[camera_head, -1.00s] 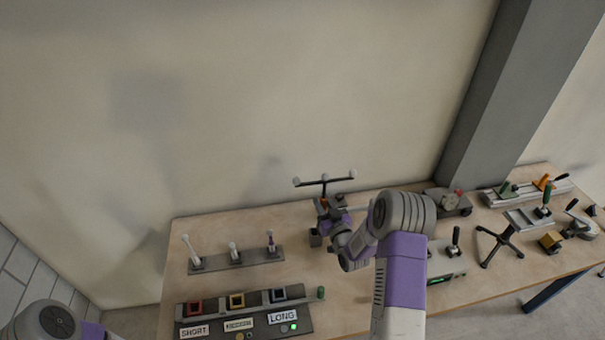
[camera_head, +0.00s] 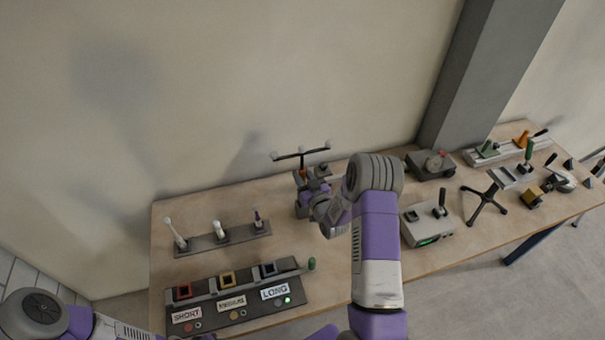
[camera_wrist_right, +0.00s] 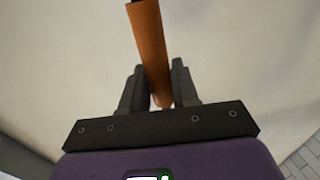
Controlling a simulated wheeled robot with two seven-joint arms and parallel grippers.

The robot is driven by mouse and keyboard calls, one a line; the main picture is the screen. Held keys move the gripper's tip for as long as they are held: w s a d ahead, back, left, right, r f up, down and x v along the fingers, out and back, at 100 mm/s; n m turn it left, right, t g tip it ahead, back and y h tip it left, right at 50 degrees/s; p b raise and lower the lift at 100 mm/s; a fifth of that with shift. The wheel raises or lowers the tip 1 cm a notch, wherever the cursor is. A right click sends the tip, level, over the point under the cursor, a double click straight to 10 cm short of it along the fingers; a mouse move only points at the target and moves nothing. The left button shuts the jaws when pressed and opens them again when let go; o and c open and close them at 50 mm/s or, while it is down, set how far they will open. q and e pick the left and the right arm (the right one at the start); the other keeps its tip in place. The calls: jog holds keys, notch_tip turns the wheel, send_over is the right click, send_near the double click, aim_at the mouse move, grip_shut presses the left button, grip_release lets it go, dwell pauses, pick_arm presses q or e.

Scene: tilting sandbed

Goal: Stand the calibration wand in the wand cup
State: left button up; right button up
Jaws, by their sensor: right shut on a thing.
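The calibration wand (camera_head: 302,154) is a dark T-bar with pale balls and an orange handle. In the head view it stands about upright above the back of the bench. My right gripper (camera_head: 306,183) is shut on the orange handle (camera_wrist_right: 150,45), which runs up between the fingers (camera_wrist_right: 160,92) in the right wrist view. A small dark block (camera_head: 301,212), which looks like the wand cup, sits just below and left of my right gripper, partly hidden by it. I cannot tell whether the handle touches it. My left gripper is out of view.
A panel with SHORT and LONG labels (camera_head: 240,301) lies in front. A grey box (camera_head: 428,226), a black tripod stand (camera_head: 485,207) and clamps fill the right side.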

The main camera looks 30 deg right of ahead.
jog(key=shift+f+b, duration=0.3)
jog(key=shift+f, duration=1)
jog(key=shift+f+b, duration=1.15)
jog(key=shift+b, duration=0.15)
jog(key=o, duration=1)
jog(key=s, duration=0.7)
jog(key=shift+s+a+b, duration=0.2)
jog(key=shift+a+b, duration=0.1)
jog(key=shift+b, duration=0.1)
jog(key=shift+r, duration=0.15)
